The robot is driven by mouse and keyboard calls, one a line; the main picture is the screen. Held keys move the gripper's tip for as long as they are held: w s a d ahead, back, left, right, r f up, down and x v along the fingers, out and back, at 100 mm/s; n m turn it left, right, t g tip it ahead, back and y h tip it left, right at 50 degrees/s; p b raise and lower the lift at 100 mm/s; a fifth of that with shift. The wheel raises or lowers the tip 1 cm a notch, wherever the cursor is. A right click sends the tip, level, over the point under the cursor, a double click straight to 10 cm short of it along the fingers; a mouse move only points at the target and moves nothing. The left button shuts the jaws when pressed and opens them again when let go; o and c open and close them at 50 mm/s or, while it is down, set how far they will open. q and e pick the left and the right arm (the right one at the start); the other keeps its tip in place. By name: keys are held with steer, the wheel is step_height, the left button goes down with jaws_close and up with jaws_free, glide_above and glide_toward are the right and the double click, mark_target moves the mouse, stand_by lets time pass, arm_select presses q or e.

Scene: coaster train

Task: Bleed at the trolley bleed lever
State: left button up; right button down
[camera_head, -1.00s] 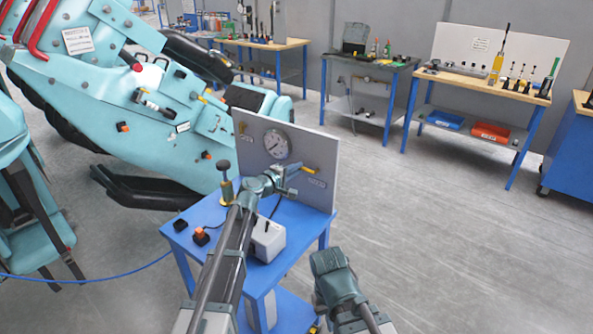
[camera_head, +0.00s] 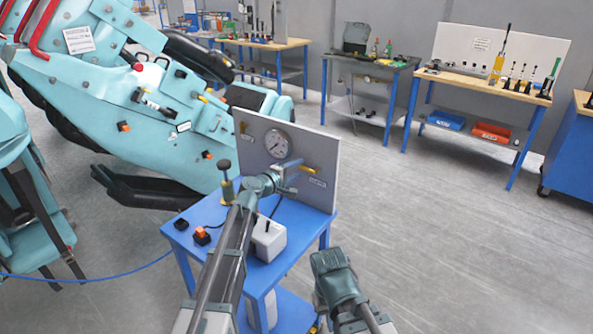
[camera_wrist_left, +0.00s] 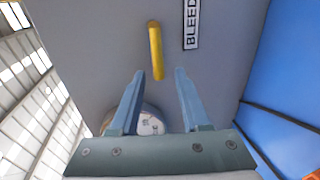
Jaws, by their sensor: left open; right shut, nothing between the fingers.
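The bleed lever (camera_head: 308,171) is a short yellow handle on the grey trolley panel (camera_head: 253,139). In the left wrist view the yellow lever (camera_wrist_left: 156,50) is ahead of my gripper, with a BLEED label (camera_wrist_left: 191,22) to its right. My left gripper (camera_head: 291,180) is open at the panel face, close to the lever. In its wrist view the fingertips (camera_wrist_left: 159,73) lie either side of the lever's lower end; contact cannot be told. My right gripper (camera_head: 322,300) is low beside the trolley, shut and empty, its fingertips mostly hidden.
A round gauge (camera_head: 277,144) sits on the panel above my left gripper. The blue trolley top (camera_head: 205,216) bears a pump handle (camera_head: 226,184), an orange switch (camera_head: 202,234) and a white box (camera_head: 268,240). Teal coaster machinery (camera_head: 90,90) stands behind left. The floor at right is clear.

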arm_select(q)
steer(key=p+v, duration=0.2)
steer(key=v, duration=1.1)
steer(key=shift+s+a+p, duration=0.2)
steer(key=shift+s+p, duration=0.15)
steer(key=shift+d, duration=0.1)
steer(key=s+d+f+m+g+y, duration=0.1)
steer(key=s+d+f+m+g, duration=0.85)
steer(key=s+d+f, duration=0.4)
steer(key=s+a+f+m+g+y, duration=0.2)
steer(key=s+a+m+y, duration=0.1)
steer(key=s, duration=0.5)
steer(key=s+a+f+m+g+y, duration=0.2)
steer(key=s+a+m+y, duration=0.1)
steer(key=s, duration=0.5)
steer(key=a+y, duration=0.1)
steer(key=y, duration=0.1)
steer(key=shift+s+y, duration=0.3)
steer(key=shift+y, duration=0.1)
